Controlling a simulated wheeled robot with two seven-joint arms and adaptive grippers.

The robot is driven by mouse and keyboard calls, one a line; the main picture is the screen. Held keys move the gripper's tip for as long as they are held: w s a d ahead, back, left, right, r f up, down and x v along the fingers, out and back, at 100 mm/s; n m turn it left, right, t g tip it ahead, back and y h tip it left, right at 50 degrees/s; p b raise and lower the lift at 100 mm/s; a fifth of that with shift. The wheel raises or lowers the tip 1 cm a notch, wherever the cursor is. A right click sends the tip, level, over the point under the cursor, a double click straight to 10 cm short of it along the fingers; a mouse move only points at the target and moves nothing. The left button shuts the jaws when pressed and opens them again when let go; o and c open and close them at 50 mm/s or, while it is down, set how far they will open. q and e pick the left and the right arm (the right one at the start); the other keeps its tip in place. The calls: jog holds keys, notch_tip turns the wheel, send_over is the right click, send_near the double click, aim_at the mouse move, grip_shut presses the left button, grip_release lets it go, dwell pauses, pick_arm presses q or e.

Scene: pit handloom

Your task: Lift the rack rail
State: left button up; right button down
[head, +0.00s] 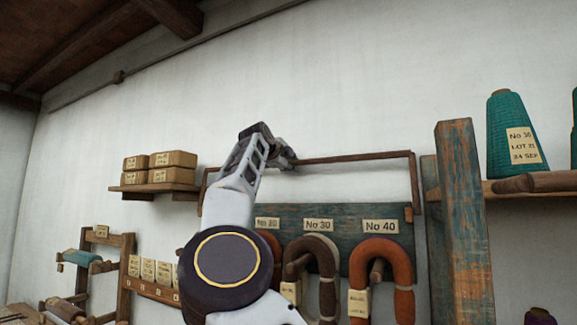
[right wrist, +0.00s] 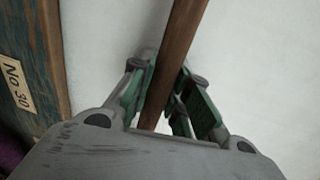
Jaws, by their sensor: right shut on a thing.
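The rack rail (head: 352,158) is a thin brown wooden bar with side arms that drop toward the blue-green rack board (head: 345,226). In the head view it stands raised above the board, against the white wall. My right gripper (head: 286,158) is at the rail's left part, and its own arm hides some of the rail there. In the right wrist view the rail (right wrist: 182,55) runs between the two fingers of the gripper (right wrist: 167,88), which are shut on it. My left gripper is not in view.
Brown and orange yarn hanks (head: 381,262) hang on the board's pegs under number labels. A worn wooden post (head: 463,220) stands close right of the rail. A shelf (head: 531,190) with teal cones is at the right. A small shelf (head: 153,188) holds boxes at left.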

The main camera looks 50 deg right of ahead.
jog(key=c, duration=1.3)
grip_release()
jog(key=shift+v, duration=3.75)
jog(key=shift+f, duration=0.1)
